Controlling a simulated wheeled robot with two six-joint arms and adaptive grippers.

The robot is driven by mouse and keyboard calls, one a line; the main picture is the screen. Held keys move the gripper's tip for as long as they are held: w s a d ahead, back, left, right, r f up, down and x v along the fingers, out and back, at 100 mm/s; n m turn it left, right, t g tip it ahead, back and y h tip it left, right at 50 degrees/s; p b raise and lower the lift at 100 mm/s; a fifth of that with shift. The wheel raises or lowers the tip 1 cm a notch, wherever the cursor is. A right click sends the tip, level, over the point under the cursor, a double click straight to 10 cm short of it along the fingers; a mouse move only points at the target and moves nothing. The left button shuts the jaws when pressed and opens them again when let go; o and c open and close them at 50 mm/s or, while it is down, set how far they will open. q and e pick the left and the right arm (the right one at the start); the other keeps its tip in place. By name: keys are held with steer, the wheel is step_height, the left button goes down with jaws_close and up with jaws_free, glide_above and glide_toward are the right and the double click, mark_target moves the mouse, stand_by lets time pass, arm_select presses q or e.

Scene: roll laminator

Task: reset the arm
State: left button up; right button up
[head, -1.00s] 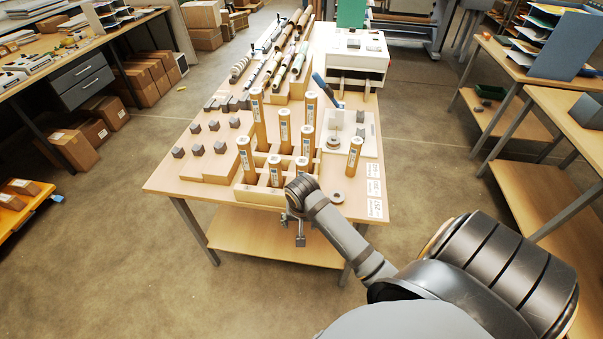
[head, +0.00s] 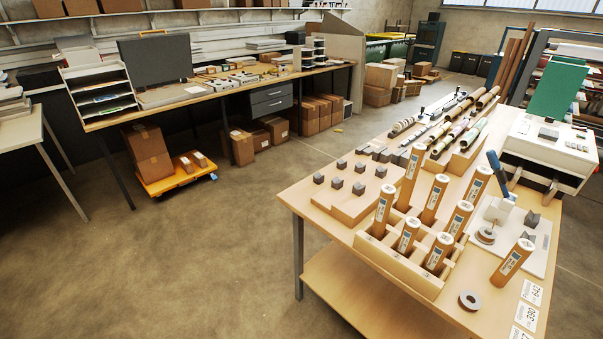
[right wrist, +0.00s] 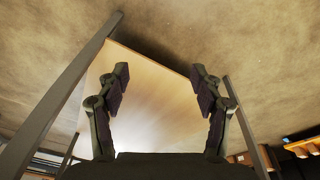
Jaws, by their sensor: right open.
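My right gripper (right wrist: 160,92) shows in the right wrist view with its two fingers spread apart and nothing between them. Beyond the fingers in that view is a pale wooden panel (right wrist: 150,105) with metal legs at its sides, and brown floor. Neither arm shows in the head view now, so my left gripper is out of sight. In the head view, the wooden table (head: 330,208) at the right carries a wooden rack (head: 400,262) with several upright and leaning cardboard tubes (head: 382,208).
A white machine (head: 548,160) stands at the table's far right. Small grey blocks (head: 338,183), a grey ring (head: 470,300) and printed labels (head: 525,315) lie on the table. A long bench (head: 205,92) runs along the back wall. The floor (head: 150,250) at left is open.

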arm_select(q)
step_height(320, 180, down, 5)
steer(key=b, duration=0.4)
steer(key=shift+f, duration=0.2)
arm_select(e)
steer(key=s+a+f+n, duration=0.1)
steer(key=s+f+n, duration=0.1)
steer(key=s+f, duration=0.6)
steer(key=s+a+f+n, duration=0.1)
steer(key=s+f, duration=0.7)
steer(key=s, duration=0.5)
steer(key=shift+s+f+n, duration=0.2)
steer(key=shift+f+n, duration=0.2)
steer(key=shift+a, duration=0.1)
